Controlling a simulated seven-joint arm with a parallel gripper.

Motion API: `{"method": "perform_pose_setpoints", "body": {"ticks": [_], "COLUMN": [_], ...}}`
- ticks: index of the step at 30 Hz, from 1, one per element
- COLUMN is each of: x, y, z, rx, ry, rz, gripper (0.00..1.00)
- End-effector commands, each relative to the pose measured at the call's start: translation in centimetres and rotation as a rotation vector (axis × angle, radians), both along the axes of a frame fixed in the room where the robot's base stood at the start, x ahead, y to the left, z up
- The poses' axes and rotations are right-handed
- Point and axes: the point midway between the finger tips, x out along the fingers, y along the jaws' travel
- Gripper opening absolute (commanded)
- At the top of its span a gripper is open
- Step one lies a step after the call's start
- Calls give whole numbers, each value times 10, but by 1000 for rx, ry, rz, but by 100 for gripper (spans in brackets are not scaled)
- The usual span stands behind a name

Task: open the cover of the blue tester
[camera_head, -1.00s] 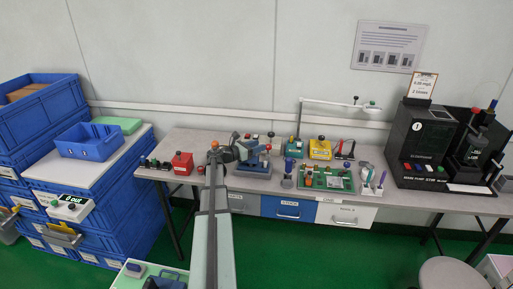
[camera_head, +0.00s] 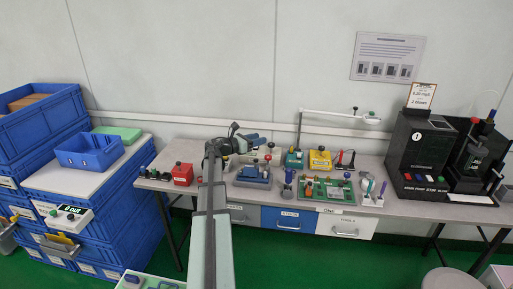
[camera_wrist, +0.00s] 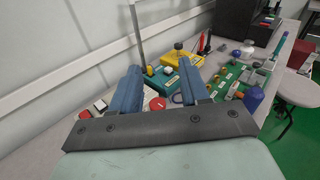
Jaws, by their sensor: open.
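My gripper (camera_head: 256,138) is open and empty, above the back part of the bench. Its two blue-grey fingers stand apart in the wrist view (camera_wrist: 160,70). A blue unit (camera_head: 254,177) with small posts and knobs on top sits on the bench below and slightly right of it. A smaller teal-blue box (camera_head: 294,159) stands further right, beside a yellow box (camera_head: 320,161). The teal-blue box shows between and beyond the fingers in the wrist view (camera_wrist: 162,82). I cannot tell for certain which is the blue tester, nor whether its cover is open or shut.
A red box (camera_head: 183,174) stands left of my arm. A green circuit board (camera_head: 328,190) lies right of the blue unit. A lamp arm (camera_head: 335,114) reaches over the back. Black machines (camera_head: 420,155) fill the right end, and blue crates (camera_head: 90,225) stand left.

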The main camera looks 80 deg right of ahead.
Motion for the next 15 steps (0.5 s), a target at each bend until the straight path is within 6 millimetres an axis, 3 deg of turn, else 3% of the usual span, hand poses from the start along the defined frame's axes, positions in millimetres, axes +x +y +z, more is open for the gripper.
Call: {"method": "perform_pose_setpoints", "body": {"ticks": [5, 15], "x": [0, 0], "y": [0, 0], "z": [10, 11], "rx": [0, 0], "ry": [0, 0], "rz": [0, 0], "gripper": [45, 45]}}
